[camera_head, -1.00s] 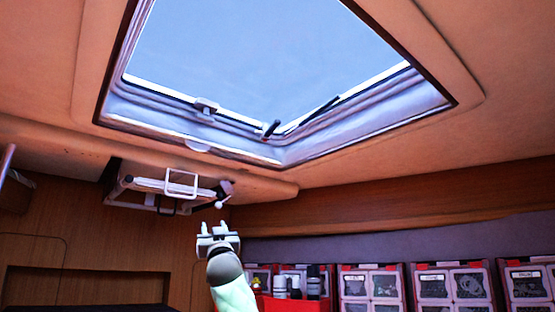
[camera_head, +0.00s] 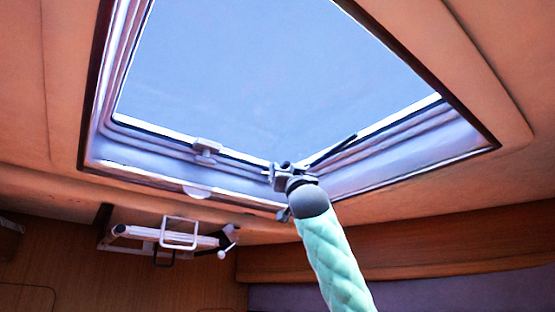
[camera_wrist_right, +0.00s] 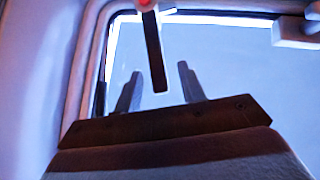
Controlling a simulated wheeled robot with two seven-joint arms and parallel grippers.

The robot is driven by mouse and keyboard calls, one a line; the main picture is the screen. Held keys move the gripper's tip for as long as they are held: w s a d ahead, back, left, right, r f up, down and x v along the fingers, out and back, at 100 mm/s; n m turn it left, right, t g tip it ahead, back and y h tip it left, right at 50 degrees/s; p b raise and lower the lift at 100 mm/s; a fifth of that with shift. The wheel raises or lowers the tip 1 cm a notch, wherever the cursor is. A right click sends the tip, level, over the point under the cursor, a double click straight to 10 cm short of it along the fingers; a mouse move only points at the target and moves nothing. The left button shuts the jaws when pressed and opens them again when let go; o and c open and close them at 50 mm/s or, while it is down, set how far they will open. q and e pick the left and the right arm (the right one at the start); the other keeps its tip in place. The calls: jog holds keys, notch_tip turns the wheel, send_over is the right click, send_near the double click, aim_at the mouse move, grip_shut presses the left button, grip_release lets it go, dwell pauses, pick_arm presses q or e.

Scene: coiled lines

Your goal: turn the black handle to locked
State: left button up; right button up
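The roof hatch (camera_head: 270,75) fills the upper part of the head view, with sky behind its pane. My right gripper (camera_head: 283,169) is raised to the near corner of its frame and covers the handle there. In the right wrist view the black handle (camera_wrist_right: 154,55) is a dark bar hanging from the top edge, with a red spot at its upper end. Its free end lies between the two open fingers of my right gripper (camera_wrist_right: 160,70), with gaps on both sides. Whether it touches anything in depth I cannot tell. My left gripper is not in view.
A dark thin strut (camera_head: 332,150) runs along the frame, right of my gripper. A pale latch (camera_head: 207,148) sits on the frame to the left; a pale block (camera_wrist_right: 296,32) shows in the wrist view. A white rack (camera_head: 165,238) hangs below the hatch.

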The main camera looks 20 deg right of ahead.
jog(key=r, duration=0.1)
jog(key=p, duration=0.1)
jog(key=r, duration=0.1)
jog(key=shift+w+a+r+p, duration=0.25)
jog(key=shift+w+r+p, duration=0.05)
jog(key=shift+p, duration=0.05)
jog(key=shift+w+d+r+p, duration=0.2)
jog(key=shift+w+p, duration=0.1)
jog(key=shift+w, duration=0.1)
jog(key=shift+w+d+r+p, duration=0.15)
jog(key=shift+w+r+p, duration=0.1)
jog(key=shift+w, duration=0.15)
jog(key=shift+w+r, duration=0.15)
jog(key=shift+w, duration=0.4)
jog(key=shift+a+r+p, duration=0.1)
jog(key=shift+a+p, duration=0.2)
jog(key=shift+a, duration=0.05)
jog(key=shift+d, duration=0.2)
jog(key=shift+c, duration=0.9)
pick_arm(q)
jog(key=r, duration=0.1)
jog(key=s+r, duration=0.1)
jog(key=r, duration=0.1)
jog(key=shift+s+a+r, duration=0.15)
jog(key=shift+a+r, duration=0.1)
pick_arm(e)
grip_shut()
